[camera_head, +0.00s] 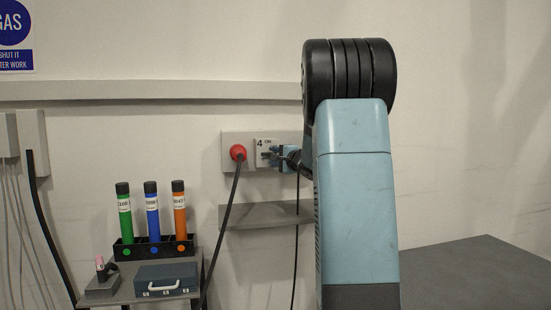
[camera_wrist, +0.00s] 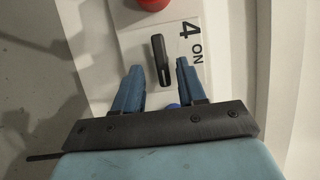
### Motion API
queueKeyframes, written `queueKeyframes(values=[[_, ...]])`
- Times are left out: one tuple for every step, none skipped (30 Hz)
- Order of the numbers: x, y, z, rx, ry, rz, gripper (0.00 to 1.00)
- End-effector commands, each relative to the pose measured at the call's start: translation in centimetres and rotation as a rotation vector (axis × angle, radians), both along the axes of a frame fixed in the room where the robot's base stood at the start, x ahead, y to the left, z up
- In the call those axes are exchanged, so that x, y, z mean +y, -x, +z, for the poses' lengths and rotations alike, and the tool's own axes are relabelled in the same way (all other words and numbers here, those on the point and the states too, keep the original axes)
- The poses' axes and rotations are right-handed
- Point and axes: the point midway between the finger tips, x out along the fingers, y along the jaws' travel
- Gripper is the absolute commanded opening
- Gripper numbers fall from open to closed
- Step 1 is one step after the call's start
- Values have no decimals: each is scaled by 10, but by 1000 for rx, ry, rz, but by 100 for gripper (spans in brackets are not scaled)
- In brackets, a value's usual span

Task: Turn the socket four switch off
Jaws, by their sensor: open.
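The socket four switch is a black bar handle (camera_wrist: 160,58) on a white plate marked "4" and "ON" (camera_wrist: 190,45). In the wrist view it stands nearly upright, with the lettering to its right. In the head view the switch plate (camera_head: 262,145) is on the wall panel, partly hidden by my gripper. My gripper (camera_wrist: 159,67) is open, its two blue fingers either side of the handle's lower part in the wrist view, with gaps on both sides. I cannot tell how deep the fingertips reach. My gripper also shows small in the head view (camera_head: 280,157).
A red plug (camera_head: 238,152) with a black cable sits left of the switch. A bit of something blue (camera_wrist: 173,106) shows between my fingers. A grey ledge (camera_head: 255,215) lies below the panel. A rack (camera_head: 155,249) of coloured tubes and a dark case (camera_head: 166,279) stand lower left.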

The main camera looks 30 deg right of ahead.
Motion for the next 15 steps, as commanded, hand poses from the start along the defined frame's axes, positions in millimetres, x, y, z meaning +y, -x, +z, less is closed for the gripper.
queueKeyframes(values=[[-1, 6, 1, -1, 0, -2, 40], [-2, 11, 1, -2, 1, -2, 40], [-2, 17, 1, -2, 0, -2, 40], [-3, 22, 1, -2, 0, -2, 40], [-3, 28, 1, -2, 0, -2, 40], [-4, 36, 1, -1, 0, -1, 40], [-5, 42, 1, -1, 0, -2, 40], [-6, 48, 0, -1, 0, -2, 40], [-7, 56, 1, -2, -1, -3, 40], [-8, 62, 1, -2, 0, -3, 40], [-9, 68, 0, -1, 0, -3, 40], [-9, 76, 0, 0, 0, -3, 40], [-9, 82, 0, -1, 0, -3, 40], [-10, 87, 0, -1, -1, -2, 40], [-11, 94, -1, -1, -1, -2, 40]])
